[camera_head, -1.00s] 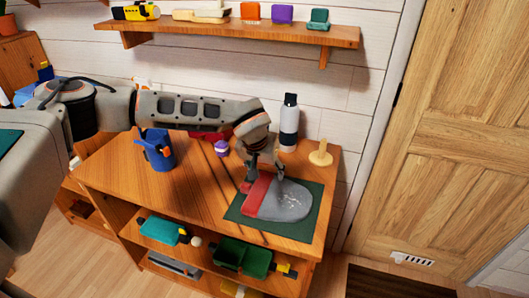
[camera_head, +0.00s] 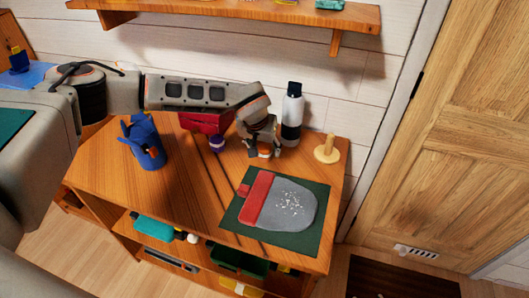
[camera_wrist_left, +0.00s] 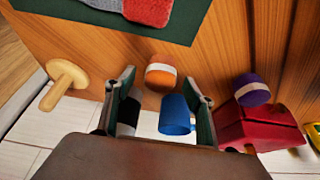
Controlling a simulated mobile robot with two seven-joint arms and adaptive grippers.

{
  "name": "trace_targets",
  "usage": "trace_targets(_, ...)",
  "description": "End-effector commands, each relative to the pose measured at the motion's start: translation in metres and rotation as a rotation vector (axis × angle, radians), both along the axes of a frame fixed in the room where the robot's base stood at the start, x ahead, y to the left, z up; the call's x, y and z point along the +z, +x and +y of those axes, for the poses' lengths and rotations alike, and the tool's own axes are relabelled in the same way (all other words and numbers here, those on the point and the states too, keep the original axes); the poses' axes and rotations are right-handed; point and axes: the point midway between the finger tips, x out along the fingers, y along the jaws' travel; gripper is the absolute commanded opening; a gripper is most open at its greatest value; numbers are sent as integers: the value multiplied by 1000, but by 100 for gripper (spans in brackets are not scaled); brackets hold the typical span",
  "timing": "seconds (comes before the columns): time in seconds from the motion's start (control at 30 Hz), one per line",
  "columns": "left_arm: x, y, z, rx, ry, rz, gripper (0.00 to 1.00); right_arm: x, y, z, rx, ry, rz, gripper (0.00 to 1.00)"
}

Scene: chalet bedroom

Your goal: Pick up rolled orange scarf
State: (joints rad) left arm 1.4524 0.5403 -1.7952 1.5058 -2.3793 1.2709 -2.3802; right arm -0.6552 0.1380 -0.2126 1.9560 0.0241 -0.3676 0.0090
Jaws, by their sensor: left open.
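The rolled orange scarf (camera_wrist_left: 161,77) has a pale band around it and lies on the wooden table top. In the head view a bit of it (camera_head: 264,153) shows just below my left gripper (camera_head: 261,147). In the left wrist view my left gripper (camera_wrist_left: 161,88) is open, one finger on each side of the scarf's line, with the scarf just beyond the fingertips. I cannot tell whether the fingers touch it. My right gripper is not in view.
A purple roll (camera_head: 217,143) and a red box (camera_head: 205,122) stand left of the gripper. A bottle (camera_head: 291,115) and wooden peg (camera_head: 327,150) stand right. A blue mug (camera_wrist_left: 176,115) shows between the fingers. A grey-red mitt (camera_head: 285,205) lies on a green mat (camera_head: 303,243).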

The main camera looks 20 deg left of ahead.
Motion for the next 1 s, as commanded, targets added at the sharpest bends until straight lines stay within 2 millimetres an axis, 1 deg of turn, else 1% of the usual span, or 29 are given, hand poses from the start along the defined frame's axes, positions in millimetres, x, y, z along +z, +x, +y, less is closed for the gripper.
trace_targets(0.03, -9, 1, 0, 1, 0, 3, 54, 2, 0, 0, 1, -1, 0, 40)
trace_targets(0.1, -18, 5, 0, 0, 0, 3, 54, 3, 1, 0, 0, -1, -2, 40)
trace_targets(0.2, -28, 10, 1, 0, 0, 2, 54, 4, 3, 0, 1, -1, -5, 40)
trace_targets(0.3, -33, 12, 0, 0, -1, 1, 54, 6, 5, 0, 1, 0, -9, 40)
trace_targets(0.5, -33, 12, 1, 0, 0, 0, 54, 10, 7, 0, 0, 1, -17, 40)
trace_targets(0.53, -33, 12, 1, 0, 0, 0, 51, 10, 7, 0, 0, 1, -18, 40)
trace_targets(0.57, -33, 12, 1, 0, 0, 1, 44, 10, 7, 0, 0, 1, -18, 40)
trace_targets(0.6, -33, 12, 1, -1, 0, 1, 33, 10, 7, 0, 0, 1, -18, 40)
trace_targets(0.67, -33, 12, 1, -1, 0, 1, 18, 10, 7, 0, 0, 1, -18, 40)
trace_targets(0.7, -33, 12, 1, -1, 0, 1, 13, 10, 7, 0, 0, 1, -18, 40)
trace_targets(1.0, -32, 12, 1, 0, 0, 0, 13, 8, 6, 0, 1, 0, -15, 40)
